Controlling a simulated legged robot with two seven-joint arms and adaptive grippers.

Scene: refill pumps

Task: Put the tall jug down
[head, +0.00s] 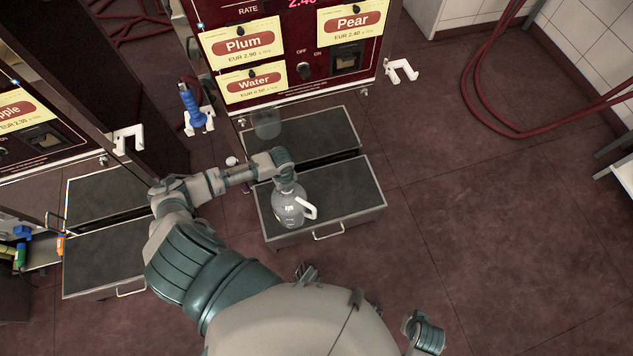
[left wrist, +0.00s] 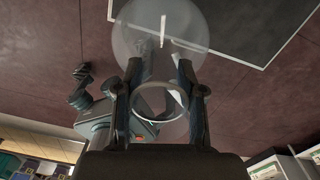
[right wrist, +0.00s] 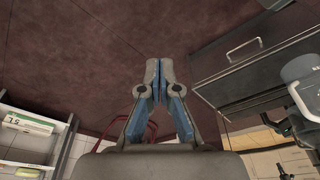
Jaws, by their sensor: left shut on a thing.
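The tall jug (head: 287,208) is clear, with a white handle (head: 308,210) on its right side in the head view. It looks upright over the dark front platform (head: 345,185) of the middle pump. I cannot tell whether its base touches that surface. My left gripper (head: 284,171) is shut on the upper part of the jug. In the left wrist view the clear jug body (left wrist: 135,38) extends past the fingers of the left gripper (left wrist: 159,72). My right gripper (right wrist: 159,68) has its fingers together, with nothing seen between them.
The middle pump carries Plum (head: 243,44), Pear and Water signs above the platform. A blue nozzle (head: 191,104) hangs at its left side. Another platform (head: 105,262) lies at left. The floor to the right is open, with a red hose (head: 480,95) at the back.

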